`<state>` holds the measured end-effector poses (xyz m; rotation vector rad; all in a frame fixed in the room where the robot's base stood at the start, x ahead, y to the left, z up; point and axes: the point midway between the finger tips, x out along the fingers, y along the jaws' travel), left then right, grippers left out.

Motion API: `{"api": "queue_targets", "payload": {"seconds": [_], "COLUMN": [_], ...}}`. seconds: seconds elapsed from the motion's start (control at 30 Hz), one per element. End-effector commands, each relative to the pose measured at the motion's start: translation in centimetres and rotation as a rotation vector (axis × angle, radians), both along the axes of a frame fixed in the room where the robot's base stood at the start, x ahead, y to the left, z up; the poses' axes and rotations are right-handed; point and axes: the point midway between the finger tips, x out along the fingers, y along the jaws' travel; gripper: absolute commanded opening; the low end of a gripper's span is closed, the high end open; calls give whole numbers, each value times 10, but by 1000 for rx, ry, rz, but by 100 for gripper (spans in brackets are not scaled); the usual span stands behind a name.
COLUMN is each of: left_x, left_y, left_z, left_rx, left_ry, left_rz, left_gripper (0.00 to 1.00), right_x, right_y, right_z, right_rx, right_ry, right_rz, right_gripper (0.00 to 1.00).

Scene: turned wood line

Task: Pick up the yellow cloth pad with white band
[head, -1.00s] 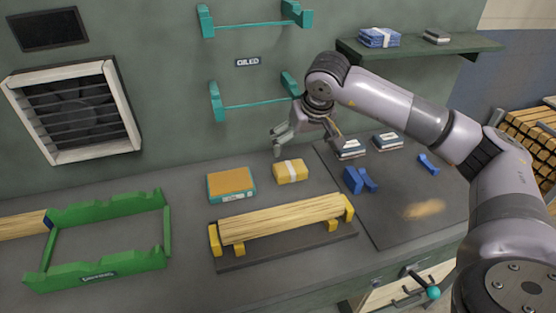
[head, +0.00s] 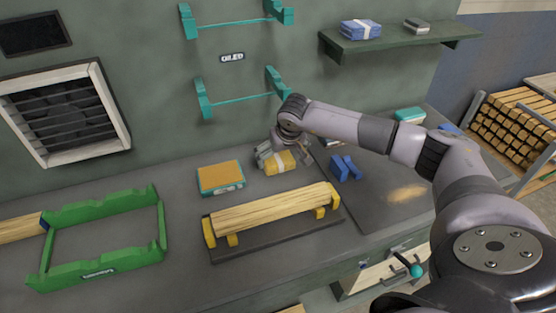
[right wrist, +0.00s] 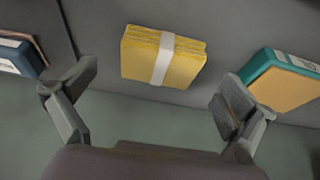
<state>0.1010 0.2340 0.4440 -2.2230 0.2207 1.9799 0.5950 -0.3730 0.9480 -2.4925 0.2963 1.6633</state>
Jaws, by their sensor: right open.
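The yellow cloth pad with white band (head: 280,162) lies on the dark bench, right of a teal-edged block with an orange top. In the right wrist view the pad (right wrist: 186,60) is a folded stack with the white band around its middle. My right gripper (head: 270,157) is just behind and above the pad in the head view, partly over it. In the right wrist view its two fingers (right wrist: 150,98) are wide apart, with the pad ahead between them and nothing held. My left gripper does not show.
The teal-and-orange block (head: 220,178) sits close to the pad; it also shows beside a finger in the right wrist view (right wrist: 285,82). Yellow supports hold wooden strips (head: 270,209) in front. Blue blocks (head: 345,168) stand to the right. A green frame (head: 95,238) lies at left.

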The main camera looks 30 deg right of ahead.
Motion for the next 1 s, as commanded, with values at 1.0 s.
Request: {"api": "queue_targets", "payload": {"seconds": [1.0], "left_x": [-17], "left_y": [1], "left_z": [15], "left_rx": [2], "left_ry": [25], "left_rz": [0], "left_gripper": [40], "right_x": [17], "right_y": [-3], "right_z": [-35], "right_rx": [1], "right_ry": [0], "right_rz": [0], "right_gripper": [70]}}
